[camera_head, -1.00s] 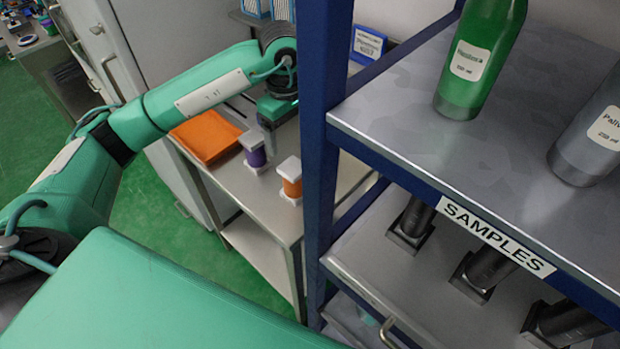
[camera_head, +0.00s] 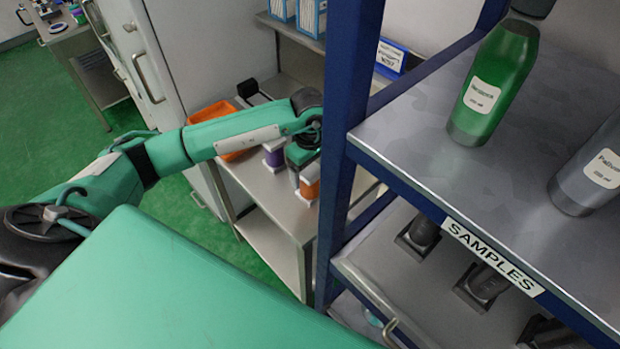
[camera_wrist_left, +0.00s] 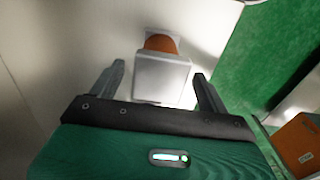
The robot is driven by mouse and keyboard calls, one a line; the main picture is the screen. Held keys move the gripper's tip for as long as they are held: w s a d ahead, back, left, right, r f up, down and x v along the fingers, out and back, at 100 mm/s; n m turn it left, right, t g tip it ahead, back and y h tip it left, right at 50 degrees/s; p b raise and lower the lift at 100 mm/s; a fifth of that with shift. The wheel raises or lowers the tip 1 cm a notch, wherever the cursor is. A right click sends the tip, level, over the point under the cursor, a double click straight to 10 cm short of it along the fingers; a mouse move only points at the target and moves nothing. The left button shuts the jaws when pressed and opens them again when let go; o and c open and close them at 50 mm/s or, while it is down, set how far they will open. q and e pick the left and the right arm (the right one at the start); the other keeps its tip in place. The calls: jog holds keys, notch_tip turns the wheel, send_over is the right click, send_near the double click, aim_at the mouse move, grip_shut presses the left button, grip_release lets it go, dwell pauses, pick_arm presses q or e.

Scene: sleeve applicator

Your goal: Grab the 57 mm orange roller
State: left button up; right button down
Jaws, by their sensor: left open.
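The orange roller (camera_head: 310,182) with white square end pieces stands on the metal table beyond the blue shelf post. A purple roller (camera_head: 274,157) stands to its left. My left gripper (camera_head: 303,165) is at the orange roller, and its fingers are hard to make out there. In the left wrist view the gripper (camera_wrist_left: 158,72) is open, with one finger on each side of the roller's white end piece. The orange body (camera_wrist_left: 161,44) shows above that end piece. Whether the fingers touch the roller cannot be told. My right gripper is not in view.
An orange tray (camera_head: 211,113) lies on the table behind my left arm. The blue shelf post (camera_head: 346,130) stands just right of the gripper. The samples shelf (camera_head: 410,135) carries a green bottle (camera_head: 492,85) and a grey bottle (camera_head: 590,170).

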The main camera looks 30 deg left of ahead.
pick_arm(q)
jog(key=shift+f+p, duration=0.4)
jog(key=shift+f, duration=0.95)
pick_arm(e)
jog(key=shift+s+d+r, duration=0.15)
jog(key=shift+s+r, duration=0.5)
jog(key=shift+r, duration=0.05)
pick_arm(q)
jog(key=shift+c, duration=0.5)
jog(key=c, duration=1.1)
jog(key=shift+c, duration=0.5)
jog(key=shift+w, duration=0.1)
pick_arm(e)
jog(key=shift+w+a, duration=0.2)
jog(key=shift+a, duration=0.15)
pick_arm(q)
jog(key=shift+r, duration=0.15)
